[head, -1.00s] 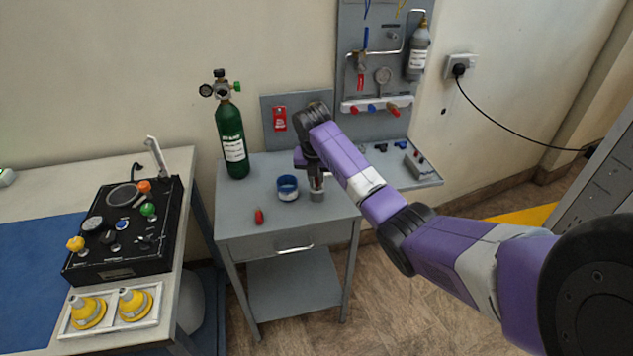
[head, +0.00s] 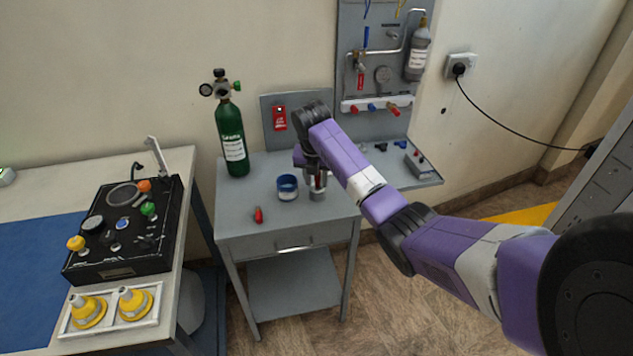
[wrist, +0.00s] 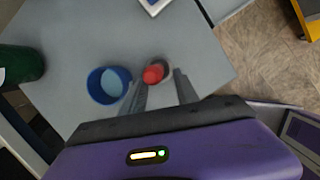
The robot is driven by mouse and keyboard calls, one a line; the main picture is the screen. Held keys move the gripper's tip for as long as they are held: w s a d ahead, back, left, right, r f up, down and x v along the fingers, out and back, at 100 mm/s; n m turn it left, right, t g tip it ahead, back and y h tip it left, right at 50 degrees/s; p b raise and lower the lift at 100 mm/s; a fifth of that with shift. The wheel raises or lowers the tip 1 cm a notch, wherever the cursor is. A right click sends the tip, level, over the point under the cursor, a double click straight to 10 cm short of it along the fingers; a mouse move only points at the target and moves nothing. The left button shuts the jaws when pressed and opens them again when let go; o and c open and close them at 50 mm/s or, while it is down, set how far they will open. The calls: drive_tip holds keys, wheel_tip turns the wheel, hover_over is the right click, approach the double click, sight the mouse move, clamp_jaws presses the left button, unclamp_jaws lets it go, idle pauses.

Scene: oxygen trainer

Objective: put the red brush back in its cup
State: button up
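The red brush (wrist: 153,74) stands in the small grey cup (wrist: 166,70) in the wrist view, its red end leaning toward the cup's left rim. In the head view the grey cup (head: 317,194) is on the grey bench, right of the blue cup. My gripper (wrist: 161,84) is open just above the cup, its two fingers apart with the red end between them, nearer the left finger. In the head view my gripper (head: 316,186) partly hides the brush. The brush's lower part is hidden in the cup.
A blue cup (head: 288,188) stands close left of my gripper. A small red item (head: 258,215) lies near the bench's front edge. A green cylinder (head: 232,140) stands at the back left. The bench's front middle is clear.

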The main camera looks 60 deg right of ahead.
drive_tip(key=w+v, duration=0.1)
drive_tip(key=v, duration=1)
drive_tip(key=w+a+f+m+t+y, duration=0.1)
drive_tip(key=w+a+f+m+t, duration=0.15)
drive_tip(key=a+f, duration=0.6)
drive_tip(key=w+a+f+m+t+y, duration=0.1)
drive_tip(key=w+a+f+m+t, duration=0.3)
drive_tip(key=a, duration=0.7)
drive_tip(key=s+a+f+m+t, duration=0.1)
drive_tip(key=s+a+f+m, duration=0.15)
drive_tip(key=a, duration=0.45)
drive_tip(key=s+a+f+m, duration=0.1)
drive_tip(key=s+a+f, duration=0.25)
drive_tip(key=a, duration=0.35)
drive_tip(key=s+a+m+t, duration=0.3)
drive_tip(key=s+a+m, duration=0.45)
drive_tip(key=s, duration=0.65)
drive_tip(key=s+a+r+m+t+y, duration=0.1)
drive_tip(key=s+r+m+t, duration=0.2)
drive_tip(key=s+r, duration=1.3)
drive_tip(key=shift+s+a+r+m, duration=0.2)
drive_tip(key=shift+a+r+m, duration=0.15)
drive_tip(key=shift+m, duration=0.2)
